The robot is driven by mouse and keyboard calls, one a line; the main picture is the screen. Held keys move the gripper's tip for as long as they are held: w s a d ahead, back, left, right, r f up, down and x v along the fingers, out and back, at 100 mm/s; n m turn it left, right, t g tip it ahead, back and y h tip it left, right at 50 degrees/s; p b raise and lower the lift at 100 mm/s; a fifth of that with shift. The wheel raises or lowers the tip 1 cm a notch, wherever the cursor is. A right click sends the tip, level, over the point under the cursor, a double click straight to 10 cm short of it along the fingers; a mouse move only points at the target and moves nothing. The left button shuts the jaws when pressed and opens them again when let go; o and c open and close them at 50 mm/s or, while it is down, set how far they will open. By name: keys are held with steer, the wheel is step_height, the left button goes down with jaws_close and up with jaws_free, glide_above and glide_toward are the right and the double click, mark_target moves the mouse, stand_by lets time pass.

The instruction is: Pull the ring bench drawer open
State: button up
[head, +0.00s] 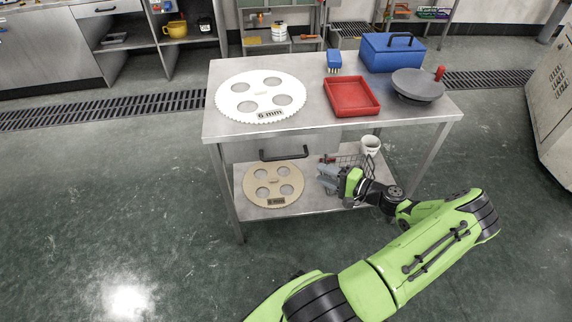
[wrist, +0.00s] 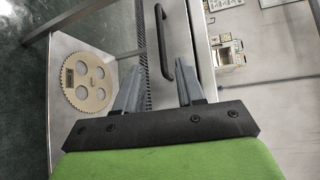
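The ring bench (head: 305,128) is a grey metal table with a lower shelf. Its drawer front (head: 325,138) is under the left part of the top, looks shut, and carries a black bar handle (head: 284,155). My gripper (head: 328,172) is in front of the bench, below the top and right of the handle. In the wrist view its two grey fingers (wrist: 160,68) are spread apart with nothing between them. The handle (wrist: 176,45) shows just beyond the fingertips, in line with the gap; I see no clear contact.
The lower shelf holds a tan ring plate (head: 262,187), a wire basket and a white cup (head: 370,146). Floor in front is clear.

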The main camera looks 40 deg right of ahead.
mark_target(286, 158)
steer(key=b+x, duration=0.1)
steer(key=x, duration=0.3)
steer(key=b+x, duration=0.1)
steer(key=x, duration=0.4)
steer(key=b+x, duration=0.1)
steer(key=x, duration=0.4)
steer(key=shift+w+d+f+b, duration=0.2)
steer(key=shift+w+d+b, duration=0.05)
steer(key=shift+d+b, duration=0.05)
steer(key=shift+w, duration=0.5)
jaws_close()
